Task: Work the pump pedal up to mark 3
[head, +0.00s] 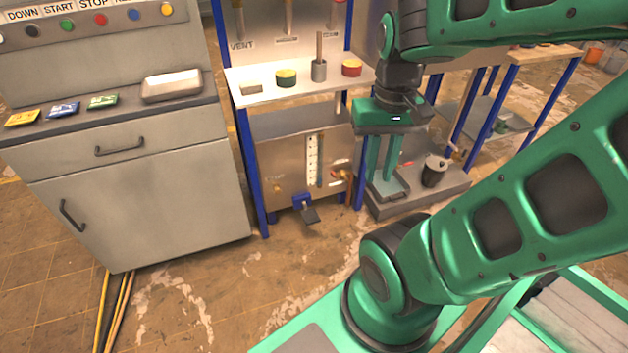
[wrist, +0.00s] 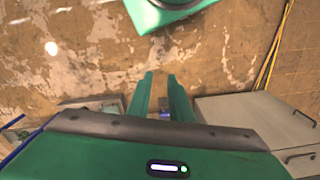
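The pump pedal (head: 309,214) is a small dark plate on a blue mount (head: 302,201), low on the front of the metal pump cabinet (head: 275,165). A white upright scale (head: 312,160) with small marks is above it; I cannot read its level. My gripper (head: 382,180) points down, right of the pedal and higher, with its two green fingers apart and nothing seen between them. In the wrist view my gripper (wrist: 160,75) also shows a gap between its fingers. A small blue patch shows behind them there; I cannot tell whether it is the pedal mount.
A grey cabinet (head: 135,185) with a button panel stands at left. A shelf (head: 240,75) with small pots is above the pump. A low grey platform (head: 405,207) with a tray and a dark canister (head: 434,171) is at right. The floor (head: 290,258) before the pedal is clear.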

